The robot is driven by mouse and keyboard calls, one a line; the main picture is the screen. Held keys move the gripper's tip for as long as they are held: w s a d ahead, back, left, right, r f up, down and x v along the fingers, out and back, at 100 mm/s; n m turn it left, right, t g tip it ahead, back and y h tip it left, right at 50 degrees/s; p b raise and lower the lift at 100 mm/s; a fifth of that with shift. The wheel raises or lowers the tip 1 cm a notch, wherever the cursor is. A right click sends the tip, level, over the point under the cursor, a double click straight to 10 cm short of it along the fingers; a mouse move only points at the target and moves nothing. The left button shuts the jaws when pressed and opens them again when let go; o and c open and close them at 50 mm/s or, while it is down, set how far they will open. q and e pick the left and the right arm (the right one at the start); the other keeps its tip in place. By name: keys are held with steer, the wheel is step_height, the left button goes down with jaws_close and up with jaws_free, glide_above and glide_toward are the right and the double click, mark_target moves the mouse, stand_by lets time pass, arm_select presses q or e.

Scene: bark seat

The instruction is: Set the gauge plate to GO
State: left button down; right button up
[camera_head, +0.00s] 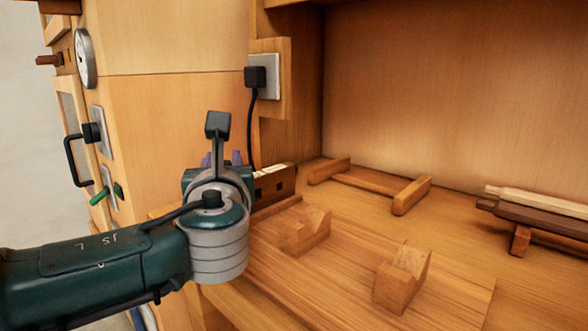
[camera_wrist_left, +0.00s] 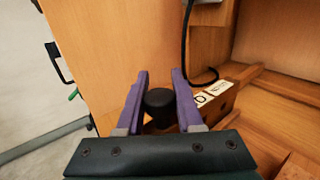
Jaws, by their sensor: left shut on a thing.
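A wooden block with white labels (camera_head: 270,175) stands at the back left of the worktop, beside the cabinet wall; it also shows in the left wrist view (camera_wrist_left: 224,97). One label partly shows an "O"; the rest is hidden behind a finger or too small to read. My left gripper (camera_head: 220,160) is at the left end of this block. In the left wrist view, its purple fingers (camera_wrist_left: 160,88) are closed around a black round knob (camera_wrist_left: 160,102). The gripper hides the knob in the head view. I cannot tell which part is the gauge plate. My right gripper is out of view.
Two notched wooden blocks (camera_head: 305,232) (camera_head: 402,278) stand on the worktop (camera_head: 345,260). A low wooden frame (camera_head: 368,183) and a rack with strips (camera_head: 540,215) lie behind. A black cable (camera_head: 252,125) hangs from a wall socket (camera_head: 270,77). A dial, handles and switches line the cabinet's left side.

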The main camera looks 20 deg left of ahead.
arm_select(q)
steer(key=c, duration=1)
jaws_free()
steer(key=shift+d+f, duration=0.1)
steer(key=shift+f, duration=0.05)
steer(key=o, duration=0.3)
steer(key=shift+w, duration=0.25)
steer(key=shift+o, duration=0.8)
steer(key=shift+s, duration=0.1)
steer(key=shift+s+d+r, duration=0.2)
steer(key=p+v, duration=0.3)
steer(key=v, duration=0.6)
steer(key=shift+s+f, duration=0.1)
steer(key=shift+s, duration=0.15)
